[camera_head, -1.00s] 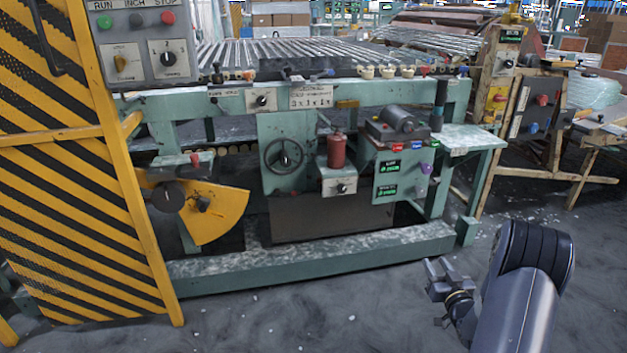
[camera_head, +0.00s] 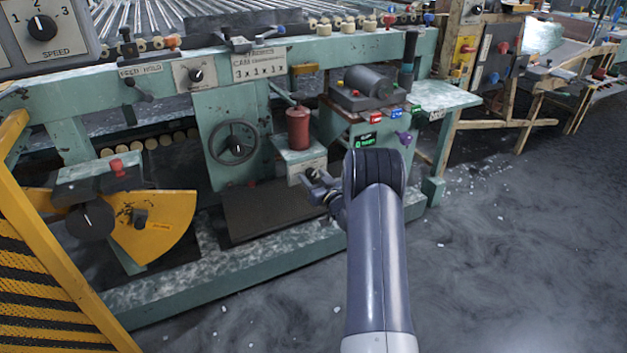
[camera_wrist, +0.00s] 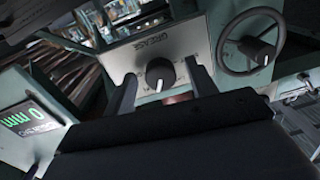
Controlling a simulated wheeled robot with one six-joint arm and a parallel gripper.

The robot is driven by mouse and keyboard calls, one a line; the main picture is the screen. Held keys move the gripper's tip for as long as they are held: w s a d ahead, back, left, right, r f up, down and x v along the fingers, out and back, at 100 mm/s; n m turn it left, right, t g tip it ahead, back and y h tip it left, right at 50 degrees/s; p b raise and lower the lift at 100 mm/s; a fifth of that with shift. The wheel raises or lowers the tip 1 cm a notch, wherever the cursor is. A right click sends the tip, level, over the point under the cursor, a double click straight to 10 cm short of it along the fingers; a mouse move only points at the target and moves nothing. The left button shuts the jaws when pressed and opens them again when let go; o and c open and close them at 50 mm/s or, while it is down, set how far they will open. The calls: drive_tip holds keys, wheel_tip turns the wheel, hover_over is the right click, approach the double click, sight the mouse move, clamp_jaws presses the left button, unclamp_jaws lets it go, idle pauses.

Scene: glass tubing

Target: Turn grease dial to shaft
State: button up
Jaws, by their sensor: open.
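The grease dial (camera_wrist: 160,73) is a dark round knob with a white pointer mark, on a pale plate (camera_wrist: 170,45) lettered GREASE in the wrist view. In the head view my gripper (camera_head: 318,187) is at the small box under the red canister (camera_head: 298,127); the knob is hidden there.
A spoked handwheel (camera_wrist: 252,42) stands beside the plate; it also shows in the head view (camera_head: 232,143). A green-lit display (camera_wrist: 25,117) is at the other side. A yellow sector plate (camera_head: 160,225) sits at left.

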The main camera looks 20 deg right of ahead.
drive_tip(key=shift+w, duration=0.2)
drive_tip(key=c, duration=1)
drive_tip(key=m+p, duration=0.1)
drive_tip(key=m, duration=0.5)
drive_tip(key=shift+a, duration=0.1)
drive_tip(key=m+p, duration=0.1)
drive_tip(key=m, duration=0.5)
idle(0.4)
